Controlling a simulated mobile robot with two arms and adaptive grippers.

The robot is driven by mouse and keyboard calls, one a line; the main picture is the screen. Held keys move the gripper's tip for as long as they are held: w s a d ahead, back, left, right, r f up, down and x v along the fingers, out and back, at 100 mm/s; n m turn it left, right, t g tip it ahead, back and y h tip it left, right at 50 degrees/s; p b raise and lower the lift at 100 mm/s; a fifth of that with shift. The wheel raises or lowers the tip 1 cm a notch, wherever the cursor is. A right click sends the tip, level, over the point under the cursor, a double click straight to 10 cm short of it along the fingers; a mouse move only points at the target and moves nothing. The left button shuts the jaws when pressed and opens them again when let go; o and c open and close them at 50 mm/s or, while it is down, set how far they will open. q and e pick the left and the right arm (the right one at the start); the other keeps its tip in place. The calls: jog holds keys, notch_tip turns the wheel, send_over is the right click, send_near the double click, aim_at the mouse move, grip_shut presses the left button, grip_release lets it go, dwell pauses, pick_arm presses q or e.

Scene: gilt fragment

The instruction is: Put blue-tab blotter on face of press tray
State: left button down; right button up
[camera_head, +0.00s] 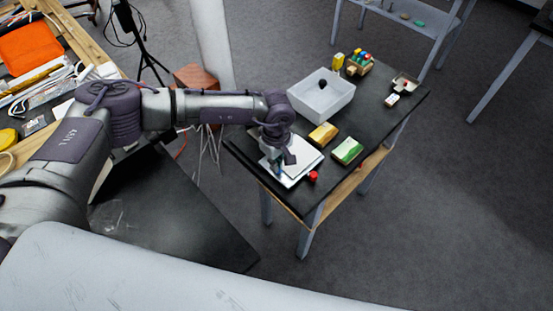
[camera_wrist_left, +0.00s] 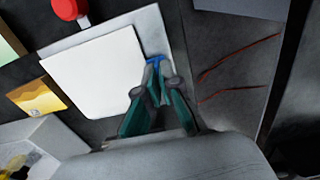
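The blue-tab blotter is a white sheet (camera_wrist_left: 95,72) lying over the press tray, a pale grey plate (camera_wrist_left: 150,25) whose border shows along two sides. The blotter (camera_head: 302,162) also shows at the near left of the dark table in the head view. Its blue tab (camera_wrist_left: 155,60) is at the sheet's right edge in the wrist view. My left gripper (camera_wrist_left: 155,72) has its fingertips close together on the tab. Whether the sheet lies fully flat on the tray cannot be told. My right gripper is not in view.
A red knob (camera_head: 313,176) stands beside the tray. A yellow block (camera_head: 323,135) and a green-and-white block (camera_head: 347,151) lie close by. A pale grey bin (camera_head: 322,100) stands behind them.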

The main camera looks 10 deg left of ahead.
pick_arm(q)
jog(key=shift+f+b, duration=0.2)
jog(key=shift+b, duration=0.1)
jog(key=c, duration=1.3)
grip_release()
jog(key=shift+r, duration=0.1)
jog(key=shift+r, duration=0.1)
jog(key=shift+r, duration=0.2)
jog(key=shift+r+b, duration=1.4)
jog(key=shift+r, duration=4.45)
